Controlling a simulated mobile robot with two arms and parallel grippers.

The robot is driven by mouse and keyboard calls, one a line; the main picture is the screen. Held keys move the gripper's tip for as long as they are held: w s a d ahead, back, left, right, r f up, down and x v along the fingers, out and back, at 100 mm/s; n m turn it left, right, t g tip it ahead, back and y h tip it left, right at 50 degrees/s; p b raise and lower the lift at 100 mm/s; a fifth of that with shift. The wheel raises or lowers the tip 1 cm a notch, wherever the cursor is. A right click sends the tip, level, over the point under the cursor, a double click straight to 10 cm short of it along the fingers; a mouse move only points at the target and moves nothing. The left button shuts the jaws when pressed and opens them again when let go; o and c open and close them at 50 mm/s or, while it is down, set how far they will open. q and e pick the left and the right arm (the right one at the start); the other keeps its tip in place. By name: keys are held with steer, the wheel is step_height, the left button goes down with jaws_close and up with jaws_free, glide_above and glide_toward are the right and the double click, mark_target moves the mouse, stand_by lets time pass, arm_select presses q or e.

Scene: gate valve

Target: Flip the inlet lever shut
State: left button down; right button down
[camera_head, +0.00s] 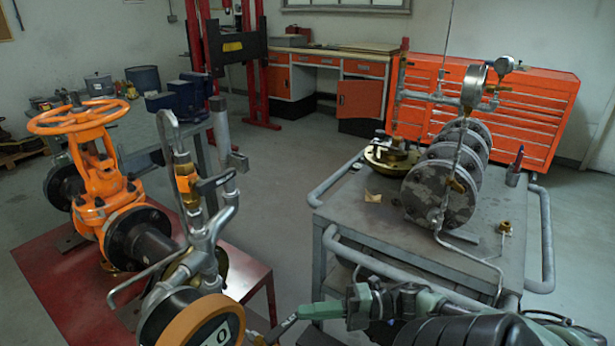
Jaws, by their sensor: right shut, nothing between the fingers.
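A small valve with a yellow-orange body (186,183) sits on the upright pipework at the left. A dark lever (214,181) sticks out from it to the right, sloping slightly upward; I take this for the inlet lever. My right gripper (284,329) comes in from the lower right with its fingers shut and empty. It is below and to the right of the lever, well apart from it, near the bottom edge. My left gripper is not in view.
A large orange gate valve with handwheel (85,117) stands on the red table (55,290). A black disc with an orange rim (222,325) is in front. A grey cart (340,217) carries flanged pipework (440,192). Open floor (290,180) lies between.

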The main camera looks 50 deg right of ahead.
step_height(320, 180, up, 14)
steer(key=p, duration=0.2)
steer(key=shift+w+f, duration=0.1)
steer(key=shift+f, duration=0.05)
stand_by(0.5)
